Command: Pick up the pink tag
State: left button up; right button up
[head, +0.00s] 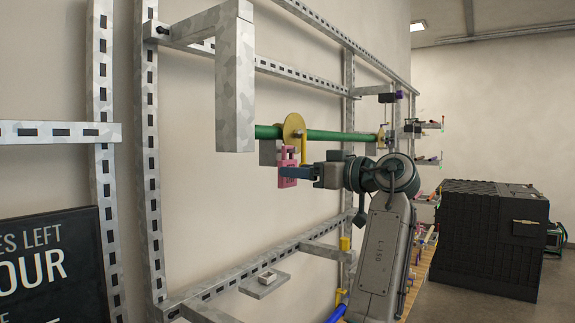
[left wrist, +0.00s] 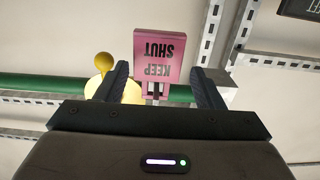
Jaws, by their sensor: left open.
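The pink tag (head: 288,171) hangs below the green pipe (head: 330,135), close to a yellow disc valve part (head: 294,128). In the left wrist view the tag (left wrist: 161,52) reads "KEEP SHUT" upside down, with a thin shackle at its lower edge. My left gripper (head: 284,172) reaches in from the right at the tag's height. In the left wrist view my open fingers (left wrist: 161,80) stand apart on either side of the tag's shackle end, and most of the tag's face shows beyond the fingertips. I cannot tell whether a finger touches it.
A grey metal bracket (head: 235,80) juts out left of the tag. Slotted metal rails (head: 152,150) line the wall. A yellow lever (head: 303,152) hangs just right of the tag. A black case (head: 490,235) stands at right.

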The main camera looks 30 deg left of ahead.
aim_at(288, 187)
pick_arm(q)
jog(key=a+p, duration=0.1)
jog(key=a, duration=0.1)
jog(key=a+p, duration=0.2)
jog(key=shift+w+r, duration=0.2)
jog(key=shift+w, duration=0.2)
jog(key=shift+a+f, duration=0.15)
jog(key=shift+a, duration=0.1)
jog(key=shift+d, duration=0.15)
jog(key=shift+c, duration=0.2)
jog(key=shift+d, duration=0.2)
jog(key=c, duration=0.7)
jog(key=shift+a, duration=0.1)
jog(key=shift+a, duration=0.1)
